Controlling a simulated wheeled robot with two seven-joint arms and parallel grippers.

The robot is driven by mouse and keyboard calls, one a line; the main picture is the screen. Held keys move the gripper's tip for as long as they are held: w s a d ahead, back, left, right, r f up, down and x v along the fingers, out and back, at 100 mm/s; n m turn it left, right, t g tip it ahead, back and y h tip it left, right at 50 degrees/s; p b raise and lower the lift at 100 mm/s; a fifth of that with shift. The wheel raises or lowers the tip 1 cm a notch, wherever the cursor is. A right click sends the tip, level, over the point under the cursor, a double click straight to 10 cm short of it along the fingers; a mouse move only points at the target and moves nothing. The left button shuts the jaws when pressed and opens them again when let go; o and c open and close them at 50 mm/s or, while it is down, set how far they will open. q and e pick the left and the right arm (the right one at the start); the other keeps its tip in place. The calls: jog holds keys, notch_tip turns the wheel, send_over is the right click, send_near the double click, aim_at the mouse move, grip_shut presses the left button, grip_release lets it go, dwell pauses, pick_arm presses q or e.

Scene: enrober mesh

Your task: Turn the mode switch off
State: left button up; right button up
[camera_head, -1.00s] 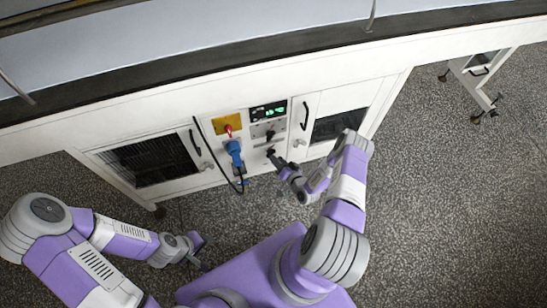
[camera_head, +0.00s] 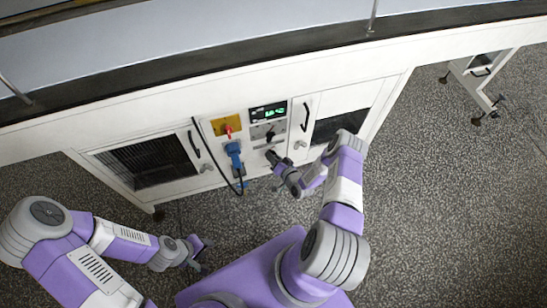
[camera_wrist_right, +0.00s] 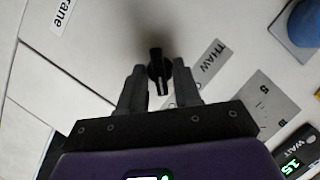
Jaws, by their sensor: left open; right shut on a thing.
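The mode switch, a black rotary knob (camera_wrist_right: 157,72), stands on the white panel in the right wrist view. A small plate reading THAW (camera_wrist_right: 211,62) is to its right. My right gripper (camera_wrist_right: 158,66) has one finger on each side of the knob and is shut on it; the grip bar points down the picture. In the head view my right gripper (camera_head: 271,157) is at the lower part of the control panel and hides this knob. My left gripper (camera_head: 201,254) is open and empty, low over the floor, away from the machine.
Near the right gripper are a lit display (camera_head: 268,112), a switch plate (camera_head: 268,131), a red switch on a yellow plate (camera_head: 228,127) and a blue plug (camera_head: 234,150) with a hanging black cable. Door handles (camera_head: 304,117) flank the panel. The floor in front is clear.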

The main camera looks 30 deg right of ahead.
jog(key=shift+a+r+n+g+h+p, duration=0.1)
jog(key=shift+n+g+h+p, duration=0.2)
jog(key=shift+n+h+p, duration=0.5)
jog(key=shift+a+f+n+g+h+p, duration=0.15)
jog(key=shift+n+g+h+p, duration=0.25)
jog(key=shift+n, duration=0.75)
jog(key=shift+a+r+n+g+h+p, duration=0.1)
jog(key=shift+r+n+g+h+p, duration=0.1)
jog(key=shift+n+h+p, duration=0.65)
jog(key=shift+n, duration=0.3)
jog(key=o, duration=0.7)
jog(key=shift+s, duration=0.1)
